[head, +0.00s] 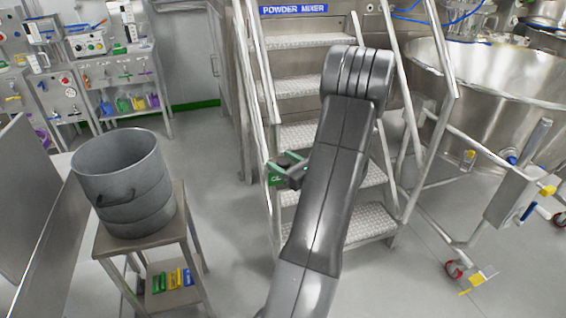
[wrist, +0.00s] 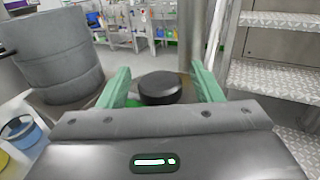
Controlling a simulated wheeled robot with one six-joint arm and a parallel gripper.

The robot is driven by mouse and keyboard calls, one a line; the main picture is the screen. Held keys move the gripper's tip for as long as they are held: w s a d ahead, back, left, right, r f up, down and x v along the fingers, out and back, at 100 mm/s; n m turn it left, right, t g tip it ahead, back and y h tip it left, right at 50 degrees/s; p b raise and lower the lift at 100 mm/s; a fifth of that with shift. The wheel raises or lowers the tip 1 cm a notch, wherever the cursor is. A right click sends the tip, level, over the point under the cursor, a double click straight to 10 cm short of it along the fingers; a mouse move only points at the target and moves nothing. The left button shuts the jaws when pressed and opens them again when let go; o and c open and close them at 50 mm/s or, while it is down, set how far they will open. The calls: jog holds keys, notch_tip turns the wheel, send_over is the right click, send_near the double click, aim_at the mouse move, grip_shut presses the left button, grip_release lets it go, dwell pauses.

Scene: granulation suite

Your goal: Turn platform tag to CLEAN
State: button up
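The platform tag (head: 276,176) is a small green plate with white letters starting "CL" at the left rail of the steps in the head view. The rest of its wording is hidden behind my gripper. My gripper (head: 291,168) is right in front of the tag. In the wrist view my gripper (wrist: 160,86) has its two green fingers apart, one on each side of a dark round knob (wrist: 160,90). Gaps show between the knob and both fingers, so it is open. A little green shows beside and below the knob.
The steel steps (head: 309,87) of the powder mixer rise just right of my gripper. A grey drum (head: 122,180) stands on a small table at left. A large steel vessel (head: 490,85) on a wheeled frame stands at right. Floor is clear between table and steps.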

jog(key=shift+d, duration=0.1)
jog(key=v, duration=1.3)
jog(key=shift+s+d, duration=0.2)
jog(key=shift+s, duration=0.1)
jog(key=shift+a, duration=0.1)
jog(key=x, duration=1.3)
jog(key=shift+w+a, duration=0.15)
jog(key=shift+w, duration=0.05)
jog(key=shift+w+a, duration=0.1)
jog(key=shift+w, duration=0.05)
jog(key=shift+m+t+h, duration=0.3)
jog(key=shift+h, duration=0.1)
jog(key=shift+y, duration=0.4)
